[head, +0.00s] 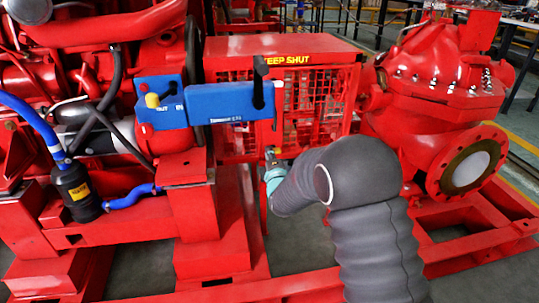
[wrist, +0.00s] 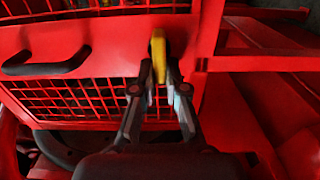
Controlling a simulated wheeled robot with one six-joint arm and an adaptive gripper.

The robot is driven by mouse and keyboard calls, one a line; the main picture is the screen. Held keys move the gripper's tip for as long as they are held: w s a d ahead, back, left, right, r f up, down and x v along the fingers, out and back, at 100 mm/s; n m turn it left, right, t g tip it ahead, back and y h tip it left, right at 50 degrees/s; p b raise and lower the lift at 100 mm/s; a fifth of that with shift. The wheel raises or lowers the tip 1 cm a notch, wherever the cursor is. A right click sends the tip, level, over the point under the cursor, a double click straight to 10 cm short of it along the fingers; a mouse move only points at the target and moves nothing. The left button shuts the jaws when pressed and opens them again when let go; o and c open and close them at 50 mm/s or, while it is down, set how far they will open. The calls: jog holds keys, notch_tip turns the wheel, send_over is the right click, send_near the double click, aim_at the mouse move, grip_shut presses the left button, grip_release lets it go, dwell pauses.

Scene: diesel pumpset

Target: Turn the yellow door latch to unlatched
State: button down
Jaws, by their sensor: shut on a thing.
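The yellow door latch (wrist: 158,55) shows in the wrist view at the right edge of the red mesh door (wrist: 40,40). It stands about upright in the picture. My gripper (wrist: 162,88) has its fingers shut on the latch, one on each side of its lower part. In the head view a small bit of yellow (head: 270,150) shows at the tip of my gripper (head: 272,158), at the lower part of the red guard cage (head: 312,46). My arm hides part of the cage there.
A black door handle (wrist: 46,62) sits left of the latch. A blue panel (head: 232,103) with a black lever stands left of the cage. A red pump (head: 440,75) stands to the right, and red base rails (head: 480,240) run below.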

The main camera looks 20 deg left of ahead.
jog(key=c, duration=1.2)
grip_release()
jog(key=shift+a, duration=0.1)
jog(key=shift+s, duration=0.1)
jog(key=v, duration=1.2)
jog(key=shift+f, duration=0.1)
